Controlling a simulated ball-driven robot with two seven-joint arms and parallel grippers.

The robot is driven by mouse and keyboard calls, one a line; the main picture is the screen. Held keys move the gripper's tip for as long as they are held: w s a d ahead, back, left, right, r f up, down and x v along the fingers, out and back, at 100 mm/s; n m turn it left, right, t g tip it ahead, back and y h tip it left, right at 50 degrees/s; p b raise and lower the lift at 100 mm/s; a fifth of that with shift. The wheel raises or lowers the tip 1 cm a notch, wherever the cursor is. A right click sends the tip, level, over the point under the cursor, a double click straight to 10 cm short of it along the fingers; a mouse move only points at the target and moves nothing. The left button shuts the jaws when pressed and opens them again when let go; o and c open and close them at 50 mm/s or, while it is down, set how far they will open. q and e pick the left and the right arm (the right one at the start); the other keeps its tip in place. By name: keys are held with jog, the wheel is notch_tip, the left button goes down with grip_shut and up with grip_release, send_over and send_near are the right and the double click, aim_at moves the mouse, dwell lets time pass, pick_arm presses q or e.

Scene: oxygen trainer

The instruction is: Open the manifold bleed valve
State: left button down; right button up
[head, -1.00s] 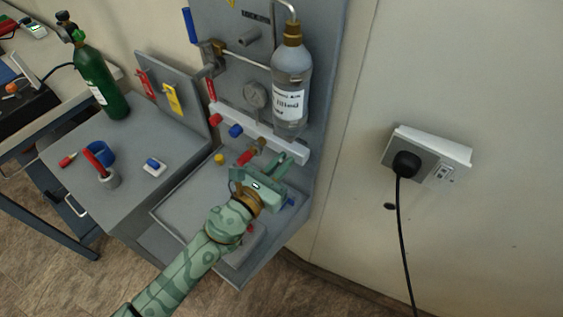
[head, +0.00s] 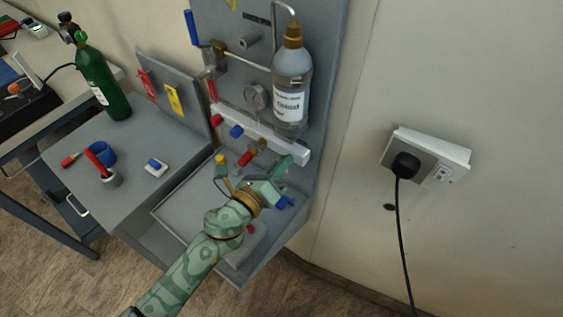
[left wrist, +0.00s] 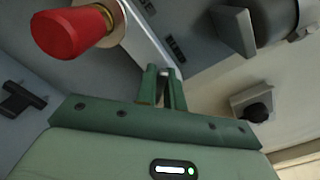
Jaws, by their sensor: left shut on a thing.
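The pale manifold bar (head: 299,154) runs across the lower part of the upright grey panel, with red and blue knobs along it. It also shows in the left wrist view (left wrist: 152,42). My left gripper (head: 287,164) is at the underside of its right end. In the left wrist view, the green fingers (left wrist: 165,84) stand close together by the bar, shut on a small part that they mostly hide. I take this part to be the manifold bleed valve; its handle position cannot be told. A large red knob (left wrist: 68,32) is to the left of the fingers. My right gripper is out of view.
A clear labelled bottle (head: 291,78) hangs just above the manifold's right end, and a round gauge (head: 257,96) is left of it. A grey tray (head: 184,207) lies below. A wall socket with a black plug (head: 406,166) is at the right.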

pick_arm(q)
jog(key=n, duration=0.3)
jog(key=shift+n+p, duration=0.4)
jog(key=n+p, duration=0.1)
jog(key=n, duration=0.2)
jog(key=shift+a+n, duration=0.1)
jog(key=shift+n, duration=0.2)
jog(key=n+p, duration=0.1)
jog(key=n, duration=0.2)
jog(key=shift+f+n+p, duration=0.1)
jog(key=shift+n+p, duration=0.2)
jog(key=n+p, duration=0.1)
jog(key=n, duration=0.2)
jog(key=shift+f+n, duration=0.1)
jog(key=shift+n, duration=0.2)
jog(key=n+p, duration=0.2)
jog(key=n, duration=0.1)
jog(key=shift+n, duration=0.3)
jog(key=n+p, duration=0.1)
jog(key=n, duration=0.2)
jog(key=shift+f+n, duration=0.15)
jog(key=shift+n, duration=0.15)
jog(key=n+p, duration=0.2)
jog(key=n, duration=0.3)
jog(key=shift+s+f+n, duration=0.1)
jog(key=shift+n, duration=0.2)
jog(key=shift+d, duration=0.2)
jog(key=c, duration=1.5)
grip_release()
